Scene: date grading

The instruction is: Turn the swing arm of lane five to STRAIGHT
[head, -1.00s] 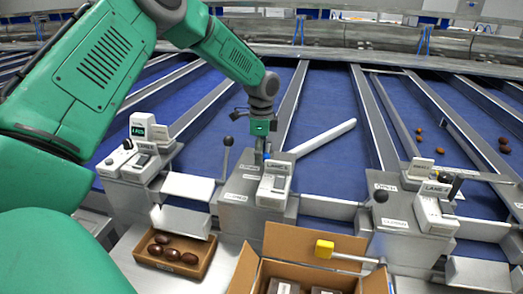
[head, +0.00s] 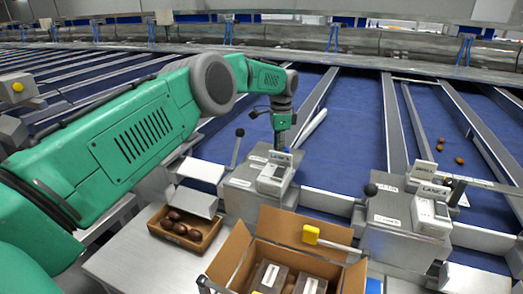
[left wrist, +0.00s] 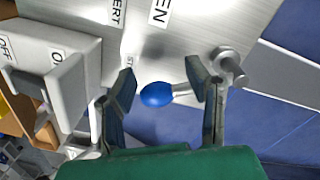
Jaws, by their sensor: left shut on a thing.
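In the left wrist view my left gripper (left wrist: 160,88) is closed around a small handle with a blue knob (left wrist: 156,95). The handle's rod runs right towards a metal pivot (left wrist: 230,66) on a metal plate with printed lettering. In the head view the left gripper (head: 281,146) is down at the lane five control box (head: 270,178) and hides the handle. The white swing arm (head: 313,126) extends away behind it, at a steep slant close to the lane divider's direction. My right gripper is not in view.
A black-knobbed lever (head: 239,133) stands left of the gripper. The lane four box (head: 432,214) is to the right. An open cardboard box (head: 231,262), a yellow-ended rod (head: 311,235) and a tray (head: 160,233) of dark dates are in front. Loose dates (head: 460,160) lie on the right lane.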

